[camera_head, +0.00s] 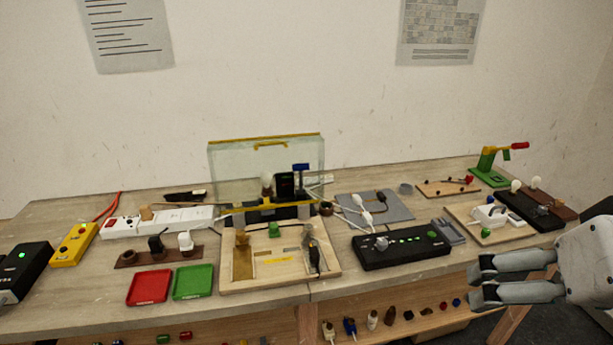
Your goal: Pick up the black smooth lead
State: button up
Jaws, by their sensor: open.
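My gripper (476,285) is at the right, in front of the bench's right part. Its two grey fingers point left, spread apart with nothing between them. I cannot tell for sure which thing is the black smooth lead. A black plug-like piece (157,245) stands on a brown strip (133,261) at the left, between a brown piece (128,255) and a white one (186,241). Another slim black piece (315,260) is in the wooden tray (275,287) at the centre. Both are far left of my gripper; their surface texture is too small to tell.
A clear screen (235,172) stands behind the wooden tray. A black box with green lights (402,248) lies between tray and gripper. Red (149,287) and green (193,282) trays lie in front at left. A lower shelf (375,322) holds several small parts.

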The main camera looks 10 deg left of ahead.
aim_at(381, 194)
jog(key=u, duration=0.9)
jog(key=z, duration=0.8)
jog(key=i+l, duration=0.25)
jog(key=i, duration=0.2)
jog(key=i+l+z, duration=0.1)
jog(key=i+l, duration=0.15)
jog(key=i, duration=0.15)
jog(key=i+l, duration=0.2)
jog(key=i, duration=0.25)
jog(key=i+l+z, duration=0.15)
jog(key=i, duration=0.3)
